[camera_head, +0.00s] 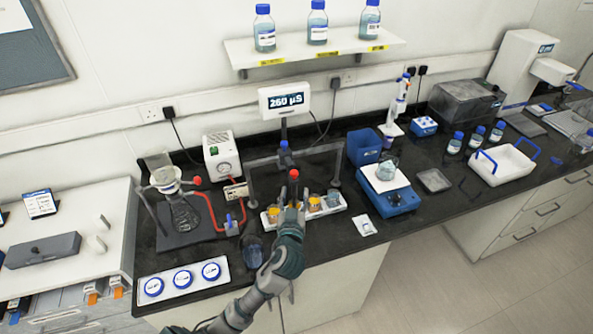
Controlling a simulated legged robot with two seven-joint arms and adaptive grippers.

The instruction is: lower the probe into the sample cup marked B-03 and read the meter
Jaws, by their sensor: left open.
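The meter (285,100) stands at the back middle of the bench, and its screen shows 260 µS. A grey frame (262,162) stands below it, with a red-topped part (294,174) that looks like the probe; its lower end is hidden by my gripper. I cannot read B-03 on any cup. My left gripper (291,214) is open at the rack, just below the red top. My right gripper is not in view.
A glass beaker (253,252) stands left of my left gripper, near the front edge. A tray with blue-ringed lids (182,281) lies front left. A flask (184,214) with red tubing stands left. A blue balance (393,196) stands right of the rack.

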